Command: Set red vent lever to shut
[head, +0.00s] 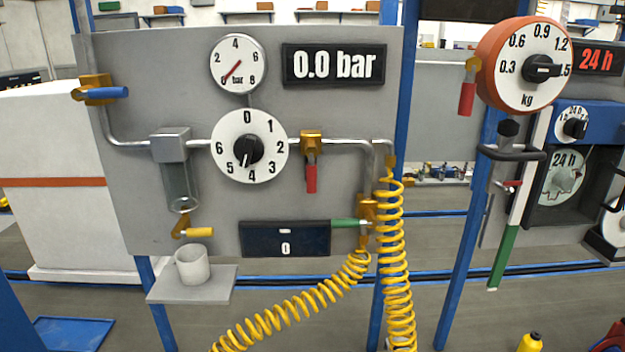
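A red lever (310,178) hangs straight down from a brass valve (311,144) on the pipe, to the right of the 0–6 dial, on the grey panel (330,110). A second red lever (467,99) hangs from a brass fitting beside the orange kg dial at the right. I cannot read a label saying which is the vent lever. The bar gauge (238,64) has its needle near zero, and the display (334,65) reads 0.0 bar. Neither of my grippers is in view.
A blue lever (108,93) points right at the panel's left, and a green lever (349,223) points left at lower right. A yellow lever (199,232) is above a white cup (193,265) on a small shelf. A yellow coiled hose (392,262) hangs in front of the panel's right edge.

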